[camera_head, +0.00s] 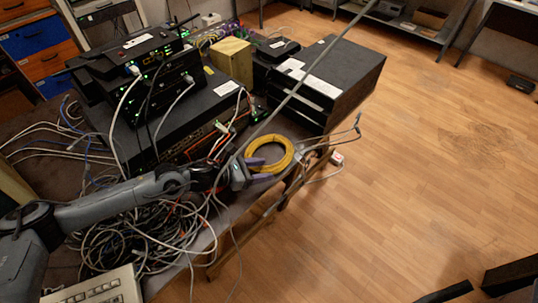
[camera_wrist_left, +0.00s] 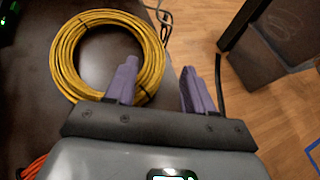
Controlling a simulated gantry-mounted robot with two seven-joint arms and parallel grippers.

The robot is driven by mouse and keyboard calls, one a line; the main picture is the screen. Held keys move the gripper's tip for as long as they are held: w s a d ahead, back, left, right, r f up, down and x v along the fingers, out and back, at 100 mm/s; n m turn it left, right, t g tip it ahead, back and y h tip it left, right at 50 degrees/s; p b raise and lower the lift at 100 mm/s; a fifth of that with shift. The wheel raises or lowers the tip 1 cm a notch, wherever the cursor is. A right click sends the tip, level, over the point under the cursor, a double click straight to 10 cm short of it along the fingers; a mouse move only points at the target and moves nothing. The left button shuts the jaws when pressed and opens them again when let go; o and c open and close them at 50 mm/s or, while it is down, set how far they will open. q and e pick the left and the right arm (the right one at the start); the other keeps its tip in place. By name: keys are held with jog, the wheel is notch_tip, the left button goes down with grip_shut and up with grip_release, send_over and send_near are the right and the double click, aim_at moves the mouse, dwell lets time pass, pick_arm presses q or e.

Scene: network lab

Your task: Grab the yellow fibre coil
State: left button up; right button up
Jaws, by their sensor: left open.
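The yellow fibre coil (camera_head: 288,150) lies flat near the right edge of the dark table in the head view. In the left wrist view the coil (camera_wrist_left: 62,55) fills the upper left. My left gripper (camera_head: 262,169), with purple fingers, is open and empty at the coil's near side. In the left wrist view, the left finger of my left gripper (camera_wrist_left: 158,68) overlaps the inside of the ring. The other finger is outside it, with the coil's right band between them. I cannot tell how high the fingers are. My right gripper is not in view.
Black network boxes (camera_head: 200,110) are stacked behind the coil, with a yellow block (camera_head: 231,60) and black drawer units (camera_head: 335,75) nearby. Tangled cables (camera_head: 150,235) cover the table's near side. A thin pole crosses diagonally. The wooden floor (camera_head: 430,170) at right is mostly clear.

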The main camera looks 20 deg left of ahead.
aim_at(276, 166)
pick_arm(q)
jog(key=shift+w+d+f, duration=0.15)
jog(key=shift+w+f, duration=0.1)
jog(key=shift+w, duration=0.05)
jog(key=b+x, duration=0.1)
jog(key=x, duration=0.3)
jog(key=shift+w, duration=0.3)
jog(key=shift+c, duration=0.3)
grip_shut()
